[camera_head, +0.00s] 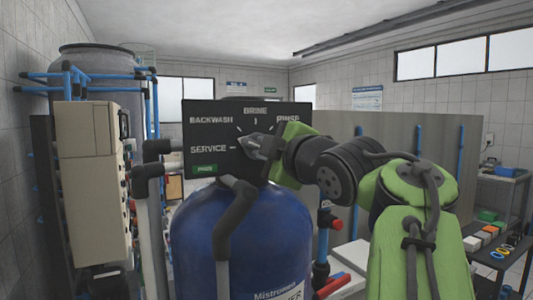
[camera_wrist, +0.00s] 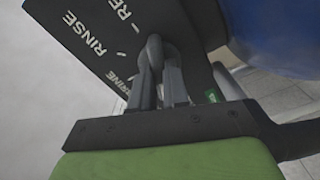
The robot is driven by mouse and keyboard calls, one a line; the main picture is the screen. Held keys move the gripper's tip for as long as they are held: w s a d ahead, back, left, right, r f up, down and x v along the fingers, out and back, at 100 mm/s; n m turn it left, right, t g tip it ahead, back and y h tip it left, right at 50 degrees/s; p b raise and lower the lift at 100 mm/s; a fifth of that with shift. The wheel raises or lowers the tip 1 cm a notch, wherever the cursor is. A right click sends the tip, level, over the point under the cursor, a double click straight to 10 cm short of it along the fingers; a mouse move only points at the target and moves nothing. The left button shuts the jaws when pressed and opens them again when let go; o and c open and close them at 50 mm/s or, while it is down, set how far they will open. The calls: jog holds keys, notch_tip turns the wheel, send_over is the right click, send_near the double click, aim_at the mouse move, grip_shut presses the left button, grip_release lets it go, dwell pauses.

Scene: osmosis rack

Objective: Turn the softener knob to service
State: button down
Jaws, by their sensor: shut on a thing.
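The softener's black control panel (camera_head: 222,128) stands on top of the blue tank (camera_head: 240,235). Its white labels read SERVICE at left, BACKWASH at upper left, BRINE at top and RINSE at upper right. The grey knob (camera_head: 247,145) sits in the middle of these marks. My gripper (camera_head: 264,148) reaches it from the right and is shut on it. In the wrist view the knob (camera_wrist: 154,48) lies between the two fingers of my gripper (camera_wrist: 157,80). The fingers partly hide it, so I cannot tell exactly which mark it points to.
Grey pipes (camera_head: 236,213) rise in front of the tank and beside it. A beige box unit (camera_head: 90,180) and blue piping stand at the left. A grey partition (camera_head: 400,135) is behind my arm. A bench with small parts (camera_head: 490,235) stands at the right.

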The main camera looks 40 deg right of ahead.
jog(key=shift+d+f+n+b, duration=0.15)
jog(key=shift+n+b, duration=0.25)
jog(key=shift+n, duration=1.8)
jog(key=c, duration=1.1)
grip_release()
jog(key=shift+s, duration=0.1)
jog(key=v, duration=1.5)
jog(key=shift+s+a, duration=0.25)
jog(key=shift+a, duration=0.05)
